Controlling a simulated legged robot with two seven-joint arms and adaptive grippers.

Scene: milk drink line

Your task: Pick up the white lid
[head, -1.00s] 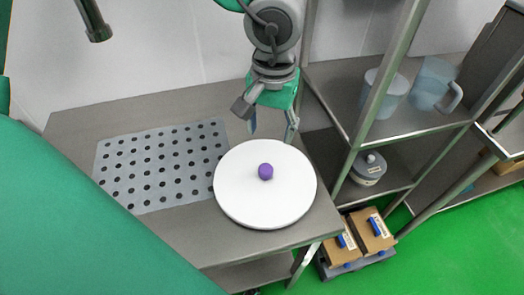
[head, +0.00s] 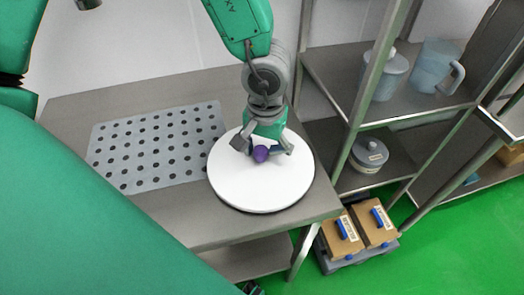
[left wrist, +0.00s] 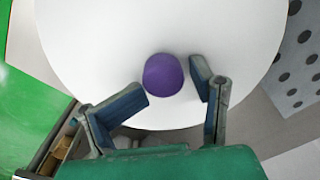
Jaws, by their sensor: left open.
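The white lid (head: 262,190) is a round flat disc with a purple knob (head: 260,154) at its middle. It lies flat near the right end of the steel table. My left gripper (head: 263,147) is over the lid, open, with its fingers beside the knob. In the left wrist view the knob (left wrist: 163,75) sits between and slightly beyond the open fingertips (left wrist: 172,90), over the white disc (left wrist: 95,45). I cannot tell whether a finger touches the knob. What is beneath the lid is mostly hidden. My right gripper is not in view.
A perforated grey mat (head: 157,147) lies on the steel table (head: 190,228) left of the lid. A metal shelf on the right holds a lidded container (head: 386,76), a jug (head: 432,68) and a grey pot (head: 368,158). Boxes (head: 343,232) with blue handles stand below.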

